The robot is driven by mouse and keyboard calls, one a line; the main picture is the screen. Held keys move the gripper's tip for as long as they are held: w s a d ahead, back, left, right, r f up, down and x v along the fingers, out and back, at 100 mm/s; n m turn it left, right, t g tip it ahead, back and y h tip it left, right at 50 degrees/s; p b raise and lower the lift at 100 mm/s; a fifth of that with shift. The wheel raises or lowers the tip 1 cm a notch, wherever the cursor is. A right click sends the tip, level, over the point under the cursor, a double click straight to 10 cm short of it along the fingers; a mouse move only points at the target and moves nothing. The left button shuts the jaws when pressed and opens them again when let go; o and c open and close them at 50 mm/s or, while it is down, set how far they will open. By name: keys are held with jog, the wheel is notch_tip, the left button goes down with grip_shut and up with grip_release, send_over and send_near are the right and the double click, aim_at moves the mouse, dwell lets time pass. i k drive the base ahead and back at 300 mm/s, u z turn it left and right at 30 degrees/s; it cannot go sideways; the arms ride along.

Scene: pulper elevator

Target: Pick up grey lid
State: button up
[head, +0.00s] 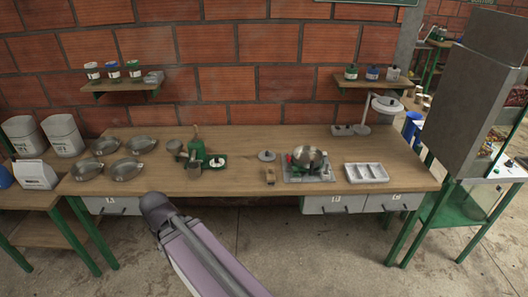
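A small grey round lid with a dark knob on top (266,156) lies flat on the wooden workbench (240,140), near its middle. It sits left of a shiny metal pot (308,156). Nothing touches the lid. Part of my arm rises from the bottom of the head view, in front of the bench's front edge. My gripper does not show in this view.
A green hand-operated machine (197,154) and several metal bowls (125,169) stand left of the lid. A small brown block (270,176) lies just in front of it. A white divided tray (366,172) is at the right. Bench behind the lid is clear.

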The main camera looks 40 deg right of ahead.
aim_at(265, 156)
jog(key=z, duration=0.4)
jog(key=i, duration=1.35)
